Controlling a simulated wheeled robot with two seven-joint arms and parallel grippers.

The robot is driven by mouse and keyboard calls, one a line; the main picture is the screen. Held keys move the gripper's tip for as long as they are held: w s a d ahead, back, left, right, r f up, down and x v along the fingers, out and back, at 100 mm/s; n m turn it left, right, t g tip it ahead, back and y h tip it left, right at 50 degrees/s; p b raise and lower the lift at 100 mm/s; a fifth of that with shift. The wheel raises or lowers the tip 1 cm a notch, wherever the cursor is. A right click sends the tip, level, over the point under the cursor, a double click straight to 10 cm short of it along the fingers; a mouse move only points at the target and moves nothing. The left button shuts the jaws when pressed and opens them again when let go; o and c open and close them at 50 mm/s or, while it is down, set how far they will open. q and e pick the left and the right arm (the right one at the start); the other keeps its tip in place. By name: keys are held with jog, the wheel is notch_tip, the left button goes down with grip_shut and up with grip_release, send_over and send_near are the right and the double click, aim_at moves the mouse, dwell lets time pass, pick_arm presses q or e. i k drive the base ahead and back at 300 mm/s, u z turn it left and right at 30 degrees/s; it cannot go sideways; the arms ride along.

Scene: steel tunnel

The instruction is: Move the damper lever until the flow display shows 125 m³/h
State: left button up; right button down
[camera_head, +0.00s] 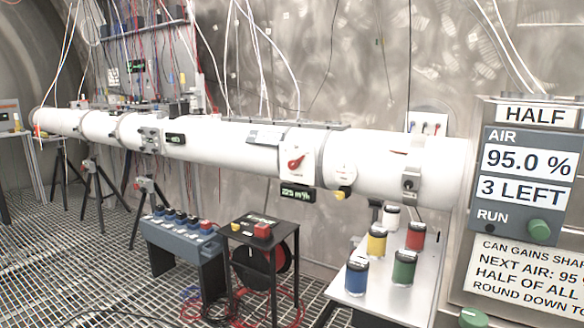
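The damper lever (296,162) is a small red handle on a white plate on the side of the long white pipe (230,143). It points up and to the right at a slant. The flow display (298,193) is a small black box with green digits just below the lever's plate; it appears to read 225 m³/h. Neither of my grippers shows in the head view, so their distance from the lever cannot be told.
A yellow-capped fitting (342,192) hangs right of the display. Below stand a bench (350,288) with several coloured cans, a small black table (262,243) and a blue-grey box (180,238). A large sign panel (530,180) fills the right side.

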aim_at(293, 164)
jog(key=u, duration=0.55)
jog(key=k, duration=0.65)
jog(key=u, duration=0.65)
jog(key=i, duration=1.5)
jog(key=z, duration=1.2)
jog(key=i, duration=1.05)
jog(key=z, duration=1.15)
jog(key=i, duration=0.15)
jog(key=z, duration=0.3)
